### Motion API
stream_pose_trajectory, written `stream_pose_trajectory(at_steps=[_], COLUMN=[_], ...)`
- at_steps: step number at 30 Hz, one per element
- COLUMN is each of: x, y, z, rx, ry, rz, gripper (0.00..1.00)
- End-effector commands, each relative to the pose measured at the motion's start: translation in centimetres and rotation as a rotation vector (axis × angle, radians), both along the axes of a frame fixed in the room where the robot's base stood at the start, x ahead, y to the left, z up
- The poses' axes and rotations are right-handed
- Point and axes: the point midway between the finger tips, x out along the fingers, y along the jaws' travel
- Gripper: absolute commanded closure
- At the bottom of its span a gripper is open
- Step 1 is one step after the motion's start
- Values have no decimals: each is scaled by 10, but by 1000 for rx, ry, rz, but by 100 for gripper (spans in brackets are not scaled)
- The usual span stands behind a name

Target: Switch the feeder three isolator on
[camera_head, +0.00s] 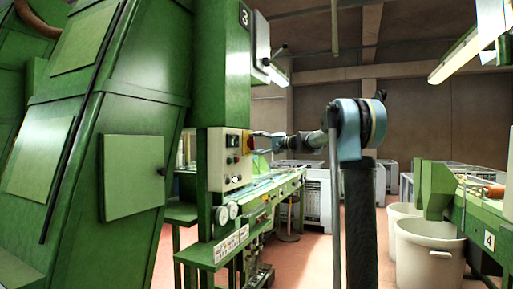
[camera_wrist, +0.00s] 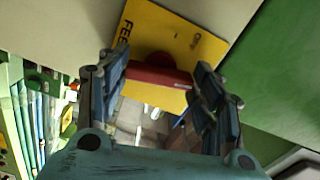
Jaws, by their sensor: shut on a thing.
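The feeder isolator is a red rotary handle (camera_wrist: 158,75) on a yellow plate (camera_wrist: 172,38) with partly readable lettering "FEE". In the wrist view the plate sits tilted on a pale panel. My gripper (camera_wrist: 158,78) has a blue finger on each side of the red handle and is shut on it.
Gauges (camera_head: 221,215) and a green shelf (camera_head: 215,250) sit below the control box. A green bench (camera_head: 272,190) runs behind. White bins (camera_head: 428,250) and a machine marked 4 (camera_head: 489,240) stand at the right. The red floor between is partly free.

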Motion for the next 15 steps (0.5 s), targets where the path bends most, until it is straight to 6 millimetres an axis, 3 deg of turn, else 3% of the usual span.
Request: stream_pose_trajectory(at_steps=[15], x=[2], y=[-1], z=[-1], rx=[71], ry=[200], rz=[-5], gripper=[64])
